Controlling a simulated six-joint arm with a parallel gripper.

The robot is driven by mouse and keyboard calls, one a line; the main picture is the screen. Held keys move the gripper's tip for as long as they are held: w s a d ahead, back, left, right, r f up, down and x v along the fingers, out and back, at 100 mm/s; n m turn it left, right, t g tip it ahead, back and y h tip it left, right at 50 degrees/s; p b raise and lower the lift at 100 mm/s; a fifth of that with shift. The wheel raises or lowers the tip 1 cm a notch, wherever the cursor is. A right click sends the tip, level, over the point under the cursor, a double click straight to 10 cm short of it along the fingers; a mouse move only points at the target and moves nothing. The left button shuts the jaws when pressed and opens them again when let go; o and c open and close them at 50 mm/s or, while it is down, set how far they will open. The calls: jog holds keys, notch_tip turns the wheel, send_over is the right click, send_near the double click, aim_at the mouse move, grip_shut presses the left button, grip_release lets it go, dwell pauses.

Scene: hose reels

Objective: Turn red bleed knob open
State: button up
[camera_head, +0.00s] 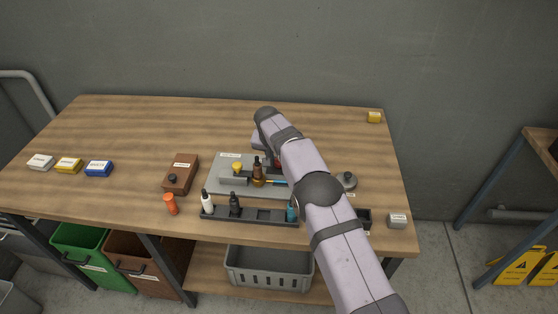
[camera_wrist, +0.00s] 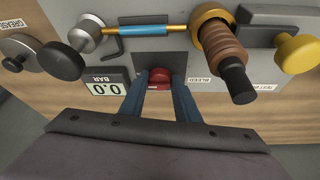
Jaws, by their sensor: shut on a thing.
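The red bleed knob (camera_wrist: 160,75) sits at the centre of the wrist view, below a blue-sleeved brass line (camera_wrist: 150,30). My gripper (camera_wrist: 159,90) has its two blue fingers on either side of the knob, closed on it. A BLEED label (camera_wrist: 198,80) is just right of it. The knob's turned angle is hard to tell. In the head view my arm covers most of this area, and only a bit of red shows beside it.
A gauge reading 0.0 BAR (camera_wrist: 104,88) is left of the knob. A brown ribbed handle (camera_wrist: 225,50) and a yellow knob (camera_wrist: 298,53) are to the right. A dark tray (camera_head: 250,215) with bottles lies in front of the grey plate (camera_head: 218,180). The bench's left half is mostly free.

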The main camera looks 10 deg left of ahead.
dwell(0.5)
jog(key=o, duration=1)
jog(key=shift+o, duration=0.2)
jog(key=shift+r, duration=0.15)
jog(key=b+v, duration=0.2)
jog(key=v, duration=0.5)
jog(key=shift+b, duration=0.4)
jog(key=shift+a, duration=0.1)
jog(key=shift+r, duration=0.1)
